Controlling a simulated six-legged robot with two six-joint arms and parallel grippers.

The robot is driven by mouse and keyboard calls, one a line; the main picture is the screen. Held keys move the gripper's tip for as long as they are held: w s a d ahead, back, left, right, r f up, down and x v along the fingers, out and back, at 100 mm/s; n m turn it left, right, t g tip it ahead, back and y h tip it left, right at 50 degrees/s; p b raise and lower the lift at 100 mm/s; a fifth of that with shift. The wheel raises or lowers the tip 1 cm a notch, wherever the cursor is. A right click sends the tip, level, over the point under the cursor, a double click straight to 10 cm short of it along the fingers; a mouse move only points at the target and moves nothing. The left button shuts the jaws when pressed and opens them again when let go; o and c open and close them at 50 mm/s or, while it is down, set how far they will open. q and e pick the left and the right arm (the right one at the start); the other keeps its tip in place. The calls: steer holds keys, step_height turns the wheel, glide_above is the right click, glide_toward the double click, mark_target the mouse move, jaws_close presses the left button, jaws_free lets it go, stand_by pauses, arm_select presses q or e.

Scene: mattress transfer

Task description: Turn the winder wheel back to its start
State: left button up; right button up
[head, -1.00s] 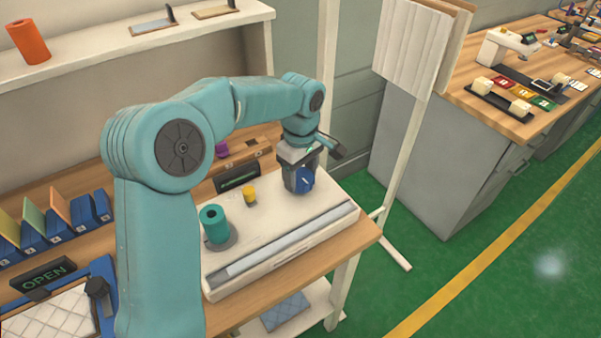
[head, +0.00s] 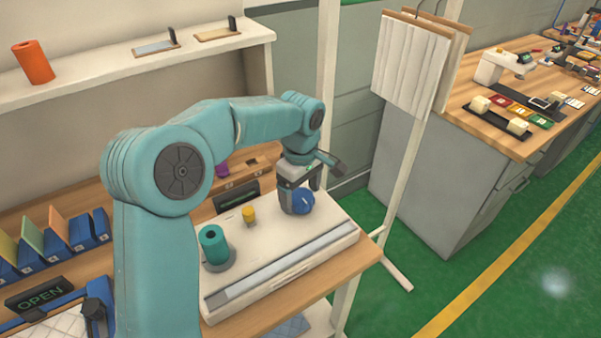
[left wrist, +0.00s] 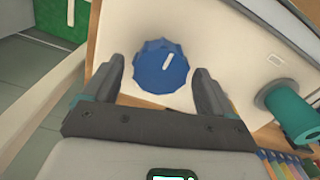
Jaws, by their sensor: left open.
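The winder wheel is a blue scalloped knob (head: 303,202) with a white mark, at the right part of the white winder base (head: 335,240). In the left wrist view the blue knob (left wrist: 160,67) lies between and just beyond the fingertips, its white mark tilted up and right. My left gripper (left wrist: 158,80) is open, one finger on each side of the knob, with visible gaps. In the head view my left gripper (head: 297,185) is above and behind the knob and partly hides it. My right gripper is not in view.
A teal spool (head: 213,243) and a small yellow peg (head: 248,214) stand on the base left of the knob. A long grey strip (head: 280,264) runs along its front. A white post (head: 405,180) stands right of the bench. Green floor lies open beyond.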

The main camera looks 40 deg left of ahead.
mark_target(300, 196)
arm_select(q)
step_height(300, 196, up, 16)
steer(key=p, duration=0.2)
steer(key=shift+f, duration=0.1)
stand_by(0.3)
